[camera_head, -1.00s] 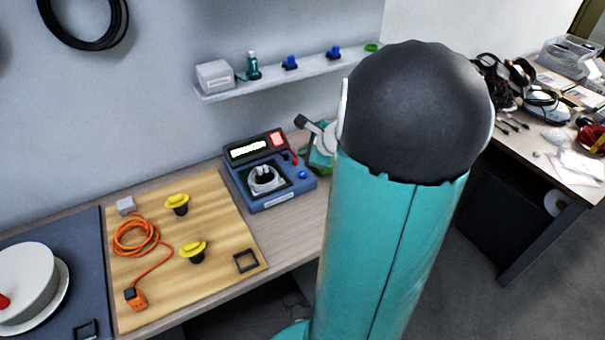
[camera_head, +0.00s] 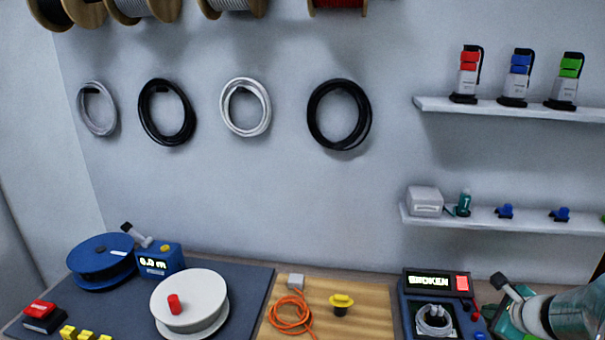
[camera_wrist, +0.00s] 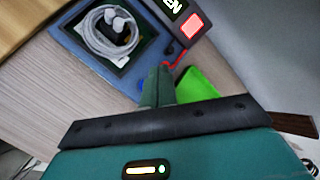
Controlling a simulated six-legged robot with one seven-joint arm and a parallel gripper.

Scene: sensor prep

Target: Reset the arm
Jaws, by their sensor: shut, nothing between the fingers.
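My gripper (camera_wrist: 158,86) shows in the wrist view with its two teal fingers together and nothing between them. It is beside the blue tester (camera_wrist: 140,70), above the wooden bench. In the head view, part of my arm is at the lower right corner, just right of the same tester (camera_head: 408,309). The fingertips cannot be made out there. The tester's display reads "BROKEN" beside a red square, and a coiled grey cable (camera_head: 434,320) lies in its recess. The cable also shows in the wrist view (camera_wrist: 108,30).
A bright green object (camera_wrist: 198,84) lies right of my fingers. A wooden board (camera_head: 370,320) bears an orange cable (camera_head: 290,315) and a yellow-topped part (camera_head: 341,304). A white reel (camera_head: 190,300) and blue reel (camera_head: 102,262) stand left. Shelves (camera_head: 500,219) are above the tester.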

